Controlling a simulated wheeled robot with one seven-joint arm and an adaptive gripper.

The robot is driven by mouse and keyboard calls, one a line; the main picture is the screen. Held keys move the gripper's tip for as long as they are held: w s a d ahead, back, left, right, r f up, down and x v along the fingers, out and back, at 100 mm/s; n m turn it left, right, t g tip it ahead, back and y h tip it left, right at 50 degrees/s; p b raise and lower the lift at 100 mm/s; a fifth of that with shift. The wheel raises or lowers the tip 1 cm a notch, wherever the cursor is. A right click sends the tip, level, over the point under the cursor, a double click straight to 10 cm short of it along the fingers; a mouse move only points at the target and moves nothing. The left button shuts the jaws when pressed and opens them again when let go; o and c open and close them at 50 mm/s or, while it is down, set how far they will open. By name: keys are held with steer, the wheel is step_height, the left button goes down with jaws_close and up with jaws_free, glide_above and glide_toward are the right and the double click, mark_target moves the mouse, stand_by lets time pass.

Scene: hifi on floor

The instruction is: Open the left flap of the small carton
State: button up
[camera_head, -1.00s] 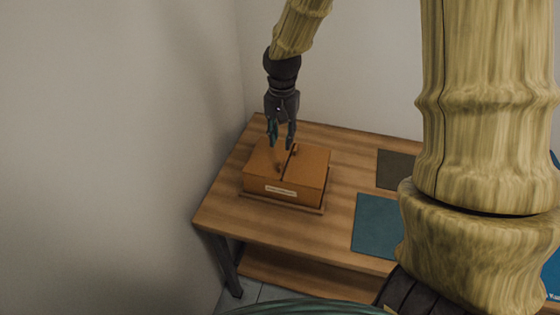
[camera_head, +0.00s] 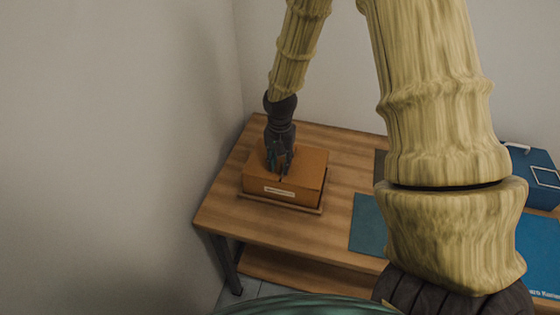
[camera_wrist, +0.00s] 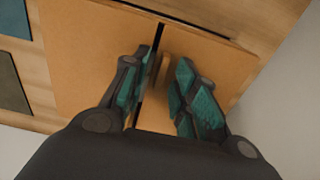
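The small carton (camera_head: 300,192) is an orange-brown box with a pale label on its front, standing on the table. Its two top flaps lie flat with a dark slit between them. The left flap (camera_head: 257,170) is at the right in the wrist view (camera_wrist: 225,65); the other flap (camera_wrist: 85,60) is at the left there. My gripper (camera_head: 280,170) points down at the carton top, and its fingers (camera_wrist: 160,78) are apart. A small upright tab (camera_wrist: 161,72) beside the slit stands between the fingertips. I cannot tell whether they touch it.
The carton rests on a thin board (camera_head: 253,197) on the wooden table (camera_head: 270,226). A teal mat (camera_head: 367,225) lies to its right, and a blue case (camera_head: 535,180) is at the far right. A wall is close on the left.

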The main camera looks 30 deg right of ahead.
steer(key=shift+f, duration=0.15)
jaws_close()
steer(key=shift+r, duration=0.2)
